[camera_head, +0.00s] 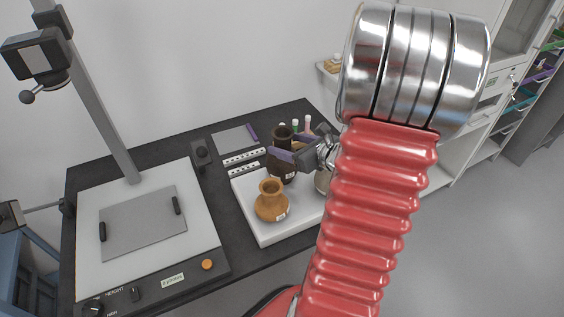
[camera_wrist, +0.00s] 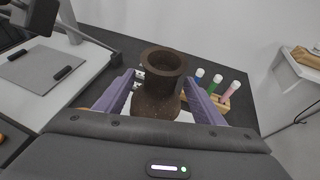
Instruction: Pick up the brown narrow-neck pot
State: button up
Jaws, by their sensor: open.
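The dark brown narrow-neck pot (camera_head: 287,174) stands upright on a white tray (camera_head: 261,232), behind an orange-brown pot (camera_head: 271,204). In the wrist view the dark pot (camera_wrist: 158,96) shows its round open mouth, neck and upper body; its base is hidden by my gripper. My gripper (camera_wrist: 159,80) is open, with one purple-padded finger on each side of the pot. Some gap shows beside the neck; I cannot tell whether the pads touch the body. In the head view my gripper (camera_head: 292,155) is at the pot's neck and upper body, partly covering it.
A copy stand with a pale base (camera_head: 205,245) fills the table's left. Scale bars (camera_head: 244,157) and a grey pad (camera_head: 232,139) lie behind the tray.

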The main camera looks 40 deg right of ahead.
jog(key=x, duration=0.3)
jog(key=shift+w, duration=0.1)
dwell(0.4)
grip_shut()
dwell(0.6)
jog(key=shift+d, duration=0.1)
